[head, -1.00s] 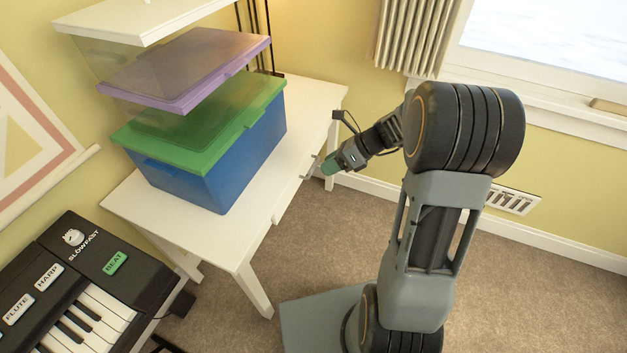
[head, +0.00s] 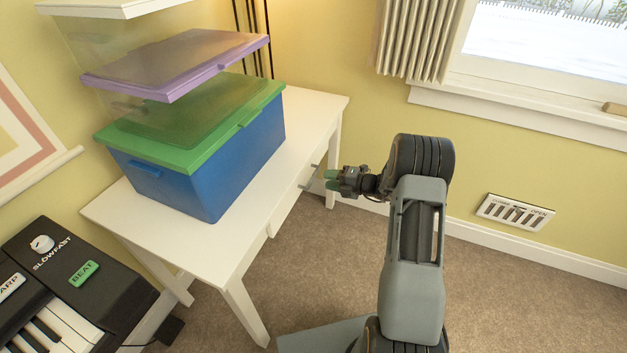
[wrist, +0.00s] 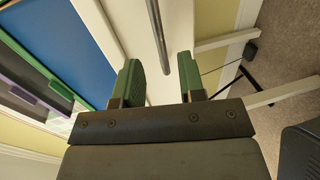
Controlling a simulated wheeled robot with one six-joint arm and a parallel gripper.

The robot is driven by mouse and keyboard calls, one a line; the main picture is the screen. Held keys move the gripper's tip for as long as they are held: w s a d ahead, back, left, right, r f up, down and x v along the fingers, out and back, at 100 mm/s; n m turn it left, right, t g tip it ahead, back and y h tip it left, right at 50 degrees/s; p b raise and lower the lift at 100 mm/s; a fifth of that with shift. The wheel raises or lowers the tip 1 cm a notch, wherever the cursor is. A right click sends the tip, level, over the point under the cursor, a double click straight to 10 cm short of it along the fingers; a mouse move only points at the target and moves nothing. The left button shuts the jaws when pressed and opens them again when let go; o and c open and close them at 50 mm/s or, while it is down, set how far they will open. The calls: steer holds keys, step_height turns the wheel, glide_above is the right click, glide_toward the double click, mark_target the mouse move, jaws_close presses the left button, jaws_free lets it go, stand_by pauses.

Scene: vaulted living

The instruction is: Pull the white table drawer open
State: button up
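The white table (head: 215,262) stands against the yellow wall. Its drawer front (head: 284,214) faces my arm and looks closed, with a thin metal bar handle (head: 311,178). My gripper (head: 328,180) is just to the right of the handle in the head view. In the wrist view, the green fingers of my gripper (wrist: 158,80) are spread apart. The grey bar handle (wrist: 157,38) runs ahead of the fingertips, between their lines. It does not look gripped. The white drawer front also shows beyond the fingers (wrist: 170,88).
A blue box with a green lid (head: 240,145) sits on the tabletop, with a purple-lidded clear box (head: 175,62) above it. A keyboard (head: 75,285) stands at lower left. A wall vent (head: 515,212) is at right.

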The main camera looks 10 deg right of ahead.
mark_target(314, 176)
steer(key=shift+b+x, duration=0.45)
steer(key=shift+x, duration=2.75)
steer(key=shift+c, duration=0.5)
jaws_close()
